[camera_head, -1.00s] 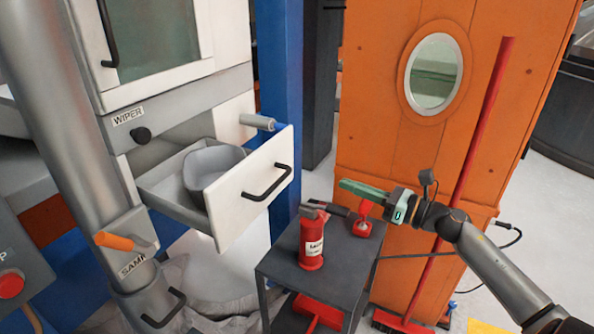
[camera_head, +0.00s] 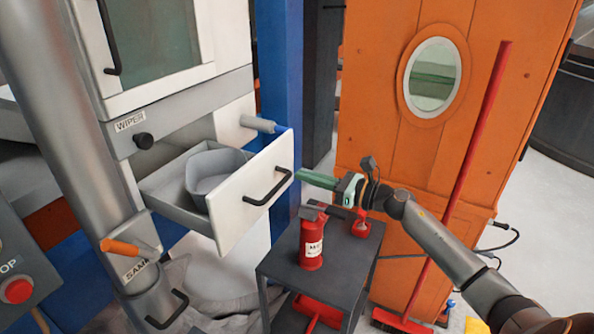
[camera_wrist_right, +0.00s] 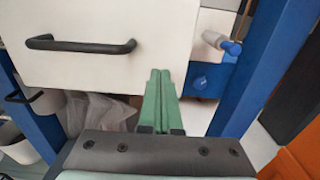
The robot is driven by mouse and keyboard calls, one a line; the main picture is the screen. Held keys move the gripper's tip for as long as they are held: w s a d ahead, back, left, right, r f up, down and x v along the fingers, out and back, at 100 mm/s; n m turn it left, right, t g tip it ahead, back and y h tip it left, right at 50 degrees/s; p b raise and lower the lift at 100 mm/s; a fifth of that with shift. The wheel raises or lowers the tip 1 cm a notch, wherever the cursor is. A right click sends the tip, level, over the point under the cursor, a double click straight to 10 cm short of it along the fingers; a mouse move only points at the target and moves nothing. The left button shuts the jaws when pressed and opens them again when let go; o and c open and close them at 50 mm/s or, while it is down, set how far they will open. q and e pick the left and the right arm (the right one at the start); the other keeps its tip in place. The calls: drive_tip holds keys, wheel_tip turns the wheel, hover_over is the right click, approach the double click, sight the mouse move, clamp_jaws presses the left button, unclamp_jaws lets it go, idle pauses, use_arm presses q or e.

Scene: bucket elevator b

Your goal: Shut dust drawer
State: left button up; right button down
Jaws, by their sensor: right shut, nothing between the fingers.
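The dust drawer (camera_head: 250,196) stands pulled out of the white and grey cabinet. It has a white front with a black bar handle (camera_head: 267,186), and a grey bin (camera_head: 215,172) sits inside it. My right gripper (camera_head: 300,174) is shut and empty, with its green fingers by the right edge of the drawer front. In the right wrist view the closed fingertips (camera_wrist_right: 160,74) overlap the lower right part of the white drawer front (camera_wrist_right: 110,65), to the right of the handle (camera_wrist_right: 80,44). I cannot tell whether they touch it. My left gripper is not in view.
A dark small table (camera_head: 285,264) below my right arm holds a red canister (camera_head: 312,240) and a smaller red item (camera_head: 361,227). A blue post (camera_head: 281,80) stands behind the drawer. An orange cabinet (camera_head: 385,130) and a red broom (camera_head: 470,150) are to the right.

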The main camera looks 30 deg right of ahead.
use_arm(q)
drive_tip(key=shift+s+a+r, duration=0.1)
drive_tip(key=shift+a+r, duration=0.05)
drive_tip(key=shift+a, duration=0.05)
use_arm(e)
drive_tip(key=x, duration=0.2)
drive_tip(key=shift+w+a, duration=0.25)
drive_tip(key=shift+w, duration=0.1)
drive_tip(key=shift+w, duration=0.15)
